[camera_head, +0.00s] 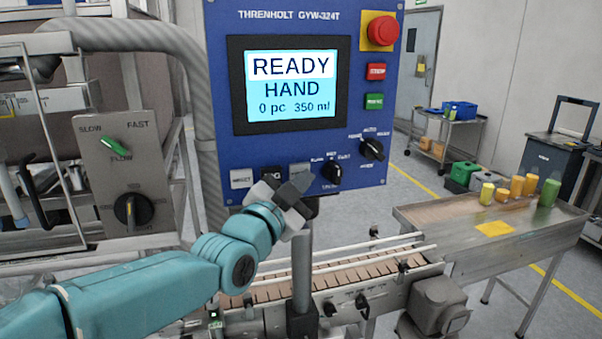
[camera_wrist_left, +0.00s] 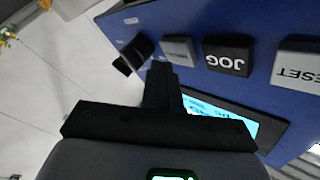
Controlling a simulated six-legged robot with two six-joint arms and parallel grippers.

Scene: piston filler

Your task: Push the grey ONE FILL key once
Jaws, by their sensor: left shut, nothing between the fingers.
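The blue control panel (camera_head: 225,100) carries a row of keys along its lower edge. The grey ONE FILL key (camera_head: 298,169) is partly hidden behind my left gripper. It also shows in the left wrist view (camera_wrist_left: 179,50), its lettering too blurred to read. My left gripper (camera_head: 302,183) is shut and empty, its fingertips in front of the panel close to this key. In the left wrist view the fingertips (camera_wrist_left: 160,72) lie just beside the key; I cannot tell whether they touch it. The screen (camera_head: 291,82) reads READY, HAND, 0 pc, 350 ml. My right gripper is not in view.
The black JOG key (camera_wrist_left: 228,55) and pale RESET key (camera_head: 241,178) sit on one side of the grey key. A black selector knob (camera_head: 332,172) is close on the other. A red emergency button (camera_head: 383,30) is at the top right. A conveyor (camera_head: 340,272) runs below.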

